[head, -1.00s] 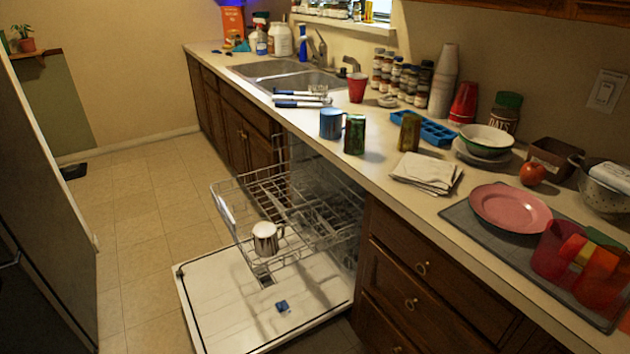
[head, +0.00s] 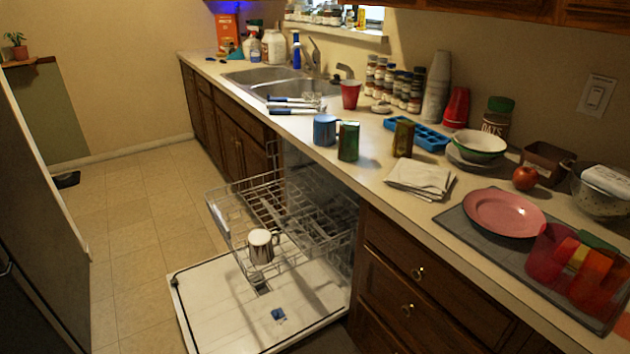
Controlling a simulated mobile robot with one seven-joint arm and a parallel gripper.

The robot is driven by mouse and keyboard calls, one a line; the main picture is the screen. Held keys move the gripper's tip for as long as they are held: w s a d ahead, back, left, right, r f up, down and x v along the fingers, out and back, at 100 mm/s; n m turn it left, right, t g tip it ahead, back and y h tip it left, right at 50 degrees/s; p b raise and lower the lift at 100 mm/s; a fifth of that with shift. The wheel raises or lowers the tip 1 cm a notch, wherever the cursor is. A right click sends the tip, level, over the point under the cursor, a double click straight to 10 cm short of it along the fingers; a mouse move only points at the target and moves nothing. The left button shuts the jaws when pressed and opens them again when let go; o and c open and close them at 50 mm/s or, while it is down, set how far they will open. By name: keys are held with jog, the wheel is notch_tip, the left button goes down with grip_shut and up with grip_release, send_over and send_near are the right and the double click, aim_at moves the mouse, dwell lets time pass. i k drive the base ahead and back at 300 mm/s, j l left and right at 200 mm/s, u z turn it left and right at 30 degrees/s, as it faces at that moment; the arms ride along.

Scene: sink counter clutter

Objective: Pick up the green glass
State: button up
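A green glass (head: 348,141) stands upright on the counter near its front edge, just right of a blue mug (head: 325,130). A second glass, olive-brown to green (head: 403,138), stands farther right, behind the folded cloth and in front of the blue ice tray. I cannot tell from colour alone whether both count as green. My gripper and arm do not show in the head view.
The dishwasher door (head: 245,310) is open, its wire rack (head: 290,215) pulled out below the counter with a metal mug (head: 262,246). Folded cloths (head: 420,180), a blue ice tray (head: 432,139), a pink plate (head: 504,213) and a red cup (head: 351,94) stand around the glasses.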

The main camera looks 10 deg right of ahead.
aim_at(348, 144)
jog(key=i+l+z, duration=0.2)
jog(key=i+z, duration=0.25)
jog(key=i, duration=0.2)
jog(key=i+z, duration=0.45)
jog(key=i, duration=0.2)
